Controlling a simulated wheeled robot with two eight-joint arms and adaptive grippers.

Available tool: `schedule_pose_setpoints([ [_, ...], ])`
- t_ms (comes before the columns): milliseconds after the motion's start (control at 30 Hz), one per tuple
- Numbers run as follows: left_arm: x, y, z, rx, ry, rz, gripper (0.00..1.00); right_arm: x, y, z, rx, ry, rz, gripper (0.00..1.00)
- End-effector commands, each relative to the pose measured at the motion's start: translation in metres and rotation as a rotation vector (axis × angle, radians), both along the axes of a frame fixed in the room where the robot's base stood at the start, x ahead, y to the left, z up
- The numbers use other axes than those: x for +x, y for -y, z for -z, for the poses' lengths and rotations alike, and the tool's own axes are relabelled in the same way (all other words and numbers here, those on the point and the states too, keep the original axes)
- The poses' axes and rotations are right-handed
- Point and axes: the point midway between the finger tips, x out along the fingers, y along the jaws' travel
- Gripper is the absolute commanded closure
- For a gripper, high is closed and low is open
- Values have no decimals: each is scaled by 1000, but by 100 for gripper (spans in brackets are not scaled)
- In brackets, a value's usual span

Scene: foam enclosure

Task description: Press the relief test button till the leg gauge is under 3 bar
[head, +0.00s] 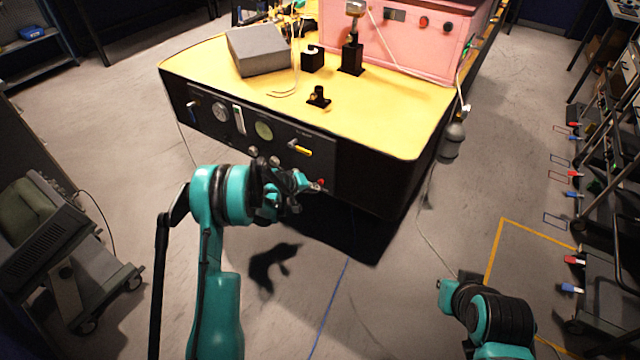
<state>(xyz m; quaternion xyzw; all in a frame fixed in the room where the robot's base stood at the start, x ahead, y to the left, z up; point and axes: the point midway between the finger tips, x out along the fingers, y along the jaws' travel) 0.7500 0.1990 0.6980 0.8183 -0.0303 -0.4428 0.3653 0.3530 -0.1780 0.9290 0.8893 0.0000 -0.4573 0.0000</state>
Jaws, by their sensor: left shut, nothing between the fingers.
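A dark control panel runs along the front of the yellow-topped bench. It carries a round white-faced gauge (220,112) and a greenish round gauge (264,130); their readings and labels are too small to tell. A small red button (320,184) sits at the panel's lower right. My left gripper (303,187) is shut and empty, with its tips close beside this button; I cannot tell whether they touch it. The gripper hides part of the panel's lower edge. My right gripper (447,286) is low at the right, away from the panel, and its jaws are unclear.
The panel also has a yellow-handled lever (299,148) and several knobs. A grey block (258,50) and small black fittings stand on the yellow top (390,115). A dark cylinder (452,140) hangs at the bench's right side. A wheeled cart (70,260) stands at left.

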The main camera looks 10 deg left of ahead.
Motion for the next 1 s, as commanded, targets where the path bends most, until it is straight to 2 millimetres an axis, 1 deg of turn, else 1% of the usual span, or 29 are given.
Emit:
schedule_pose_setpoints([
  [267,-1,0,0,0,0,0,100,0,0,0,0,0,0,100],
  [367,-7,-3,0,-1,0,-1,100,0,0,0,0,0,0,100],
  [733,-41,-15,0,-1,0,-1,100,0,0,0,0,0,0,100],
  [833,-46,-16,0,-1,-1,0,100,0,0,0,0,0,0,100],
  [1000,-47,-17,0,0,-1,1,100,0,0,0,0,0,0,100],
])
